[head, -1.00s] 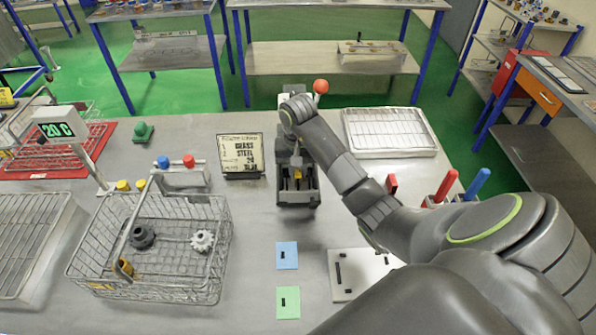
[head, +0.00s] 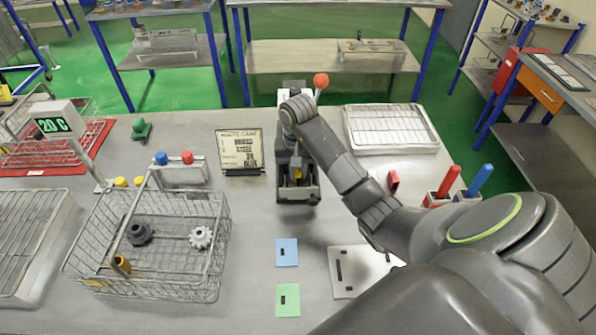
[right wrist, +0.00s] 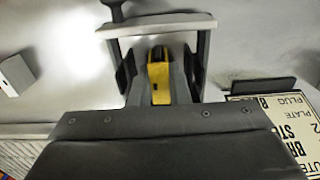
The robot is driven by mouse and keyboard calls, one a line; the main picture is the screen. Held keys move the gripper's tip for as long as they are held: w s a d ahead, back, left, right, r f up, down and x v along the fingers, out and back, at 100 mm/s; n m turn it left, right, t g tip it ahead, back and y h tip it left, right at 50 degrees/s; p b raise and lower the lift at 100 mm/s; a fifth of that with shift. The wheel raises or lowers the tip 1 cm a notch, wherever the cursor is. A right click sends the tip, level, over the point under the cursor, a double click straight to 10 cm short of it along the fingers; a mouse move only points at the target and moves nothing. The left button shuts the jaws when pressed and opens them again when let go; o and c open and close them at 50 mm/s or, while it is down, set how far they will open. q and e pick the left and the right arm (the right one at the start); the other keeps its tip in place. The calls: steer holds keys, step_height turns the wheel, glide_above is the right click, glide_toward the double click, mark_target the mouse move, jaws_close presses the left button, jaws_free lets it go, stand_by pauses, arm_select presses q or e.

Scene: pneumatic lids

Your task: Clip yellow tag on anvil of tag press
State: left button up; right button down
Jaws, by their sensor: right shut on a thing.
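In the right wrist view the yellow tag (right wrist: 159,80) sits upright between the grey fingers, inside the press's pale frame (right wrist: 156,26). The anvil is hidden by the gripper and tag, so I cannot tell whether the tag touches it. My left gripper is not in view.
A wire basket (head: 150,278) with gears stands at the left. A sign (head: 241,151) stands left of the press, a wire tray (head: 388,130) behind at the right. Blue (head: 286,252) and green (head: 288,300) cards lie in front. Red (head: 449,181) and blue (head: 480,180) handles stand right.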

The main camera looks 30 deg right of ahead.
steer(key=shift+f+b, duration=0.3)
steer(key=shift+f, duration=0.05)
stand_by(0.3)
